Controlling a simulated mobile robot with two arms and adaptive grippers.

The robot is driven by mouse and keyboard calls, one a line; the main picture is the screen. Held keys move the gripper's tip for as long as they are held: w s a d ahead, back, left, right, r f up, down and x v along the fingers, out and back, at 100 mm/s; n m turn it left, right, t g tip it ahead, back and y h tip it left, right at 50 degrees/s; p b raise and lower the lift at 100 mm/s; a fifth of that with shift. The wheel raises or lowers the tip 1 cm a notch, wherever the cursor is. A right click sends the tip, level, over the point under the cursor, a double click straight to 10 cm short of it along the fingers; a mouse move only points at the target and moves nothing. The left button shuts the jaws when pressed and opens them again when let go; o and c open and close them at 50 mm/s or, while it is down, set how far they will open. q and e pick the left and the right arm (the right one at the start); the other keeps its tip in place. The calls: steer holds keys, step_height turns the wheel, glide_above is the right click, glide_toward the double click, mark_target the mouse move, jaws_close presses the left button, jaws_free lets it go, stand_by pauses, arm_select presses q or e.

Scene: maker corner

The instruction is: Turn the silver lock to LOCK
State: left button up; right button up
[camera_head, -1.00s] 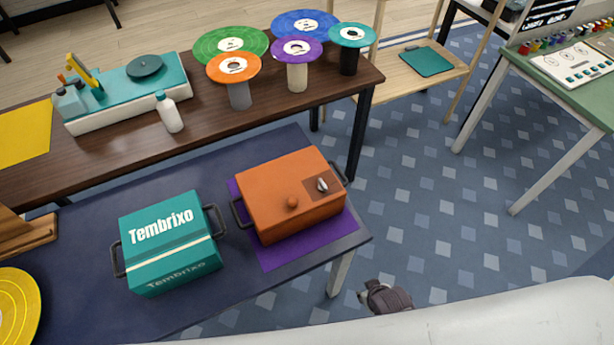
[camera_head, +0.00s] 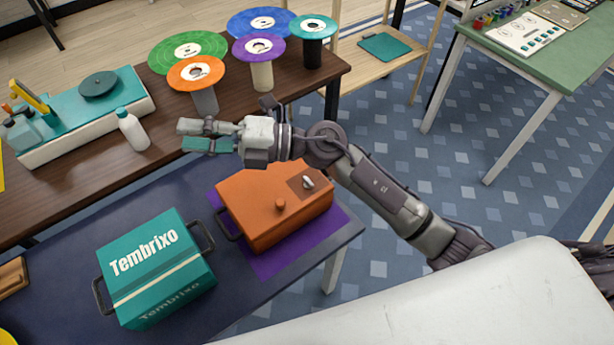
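The silver lock (camera_head: 308,182) is a small knob on a brown plate at the right end of the lid of the orange box (camera_head: 262,217). Its markings are too small to read. The orange box has a round orange knob (camera_head: 280,204) near its front and sits on a purple mat (camera_head: 270,265). My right gripper (camera_head: 196,136) reaches in from the right, above and behind the box, with its fingers pointing left. My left gripper is not in view.
A teal Tembrixo box (camera_head: 156,265) with dark handles stands left of the orange box on the dark blue table (camera_head: 235,307). On the brown table (camera_head: 75,190) behind are a white bottle (camera_head: 133,130), a teal-topped device (camera_head: 98,85) and several coloured discs on stands.

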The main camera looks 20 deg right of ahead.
step_height(320, 180, down, 4)
steer(key=s+a+n+g+h, duration=0.1)
steer(key=n+g+h, duration=0.2)
steer(key=n+g, duration=0.1)
steer(key=n+h, duration=0.2)
steer(key=h, duration=1.4)
glide_above(308, 181)
step_height(308, 181, down, 8)
steer(key=shift+g, duration=0.4)
step_height(308, 181, down, 14)
steer(key=shift+r+p, duration=0.1)
steer(key=shift+p, duration=0.95)
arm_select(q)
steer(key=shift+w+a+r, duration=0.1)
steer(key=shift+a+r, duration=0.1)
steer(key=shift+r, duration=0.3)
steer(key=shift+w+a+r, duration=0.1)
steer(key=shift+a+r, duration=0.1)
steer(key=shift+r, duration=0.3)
arm_select(e)
jaws_close()
